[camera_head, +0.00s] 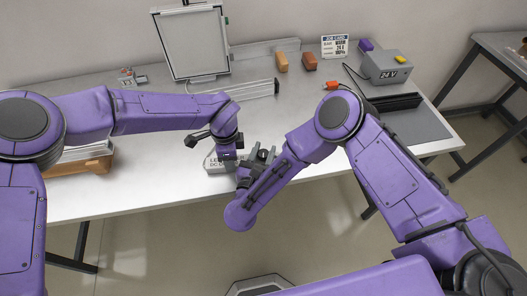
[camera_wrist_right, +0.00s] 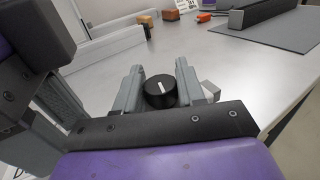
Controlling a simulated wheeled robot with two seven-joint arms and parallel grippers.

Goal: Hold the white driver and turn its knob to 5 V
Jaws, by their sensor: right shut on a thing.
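The white driver (camera_head: 212,163) lies near the front edge of the table, its printed lettering partly covered by my grippers. Its black knob (camera_wrist_right: 160,92) shows in the right wrist view, with a white pointer line directed up and slightly right in that picture. My right gripper (camera_wrist_right: 159,88) is shut on the knob, one finger on each side; it also shows in the head view (camera_head: 260,157). My left gripper (camera_head: 226,153) is at the driver, just left of the right gripper; its fingertips are too small and covered to judge. The voltage marks are not readable.
A grey 24 V box (camera_head: 386,68) stands at the back right, near a black rail (camera_head: 395,102) and grey mat (camera_head: 418,126). A framed panel (camera_head: 193,44), orange and brown blocks (camera_head: 281,62) and a job card (camera_head: 334,46) are at the back. The table's front edge is close.

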